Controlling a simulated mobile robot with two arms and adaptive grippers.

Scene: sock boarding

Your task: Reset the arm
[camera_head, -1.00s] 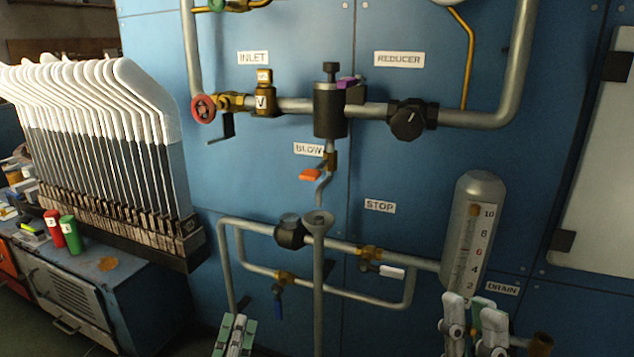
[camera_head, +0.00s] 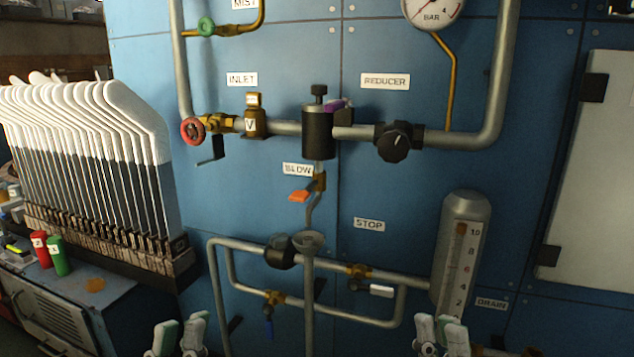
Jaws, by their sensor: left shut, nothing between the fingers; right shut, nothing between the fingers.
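My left gripper (camera_head: 180,338) shows at the bottom edge, left of centre, with pale green and white finger parts close together. It is shut and empty, in front of the blue panel. My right gripper (camera_head: 440,336) shows at the bottom edge, right of centre, below the sight glass. It is also shut and empty. Both arms are cut off by the bottom of the picture. Neither gripper appears to touch anything.
A blue panel (camera_head: 400,200) carries pipes, a red handwheel (camera_head: 192,131), a black reducer knob (camera_head: 394,146), an orange blow lever (camera_head: 299,196) and a graduated sight glass (camera_head: 460,250). On the left, a rack (camera_head: 110,248) holds several white-topped sock boards (camera_head: 90,130) above a bench.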

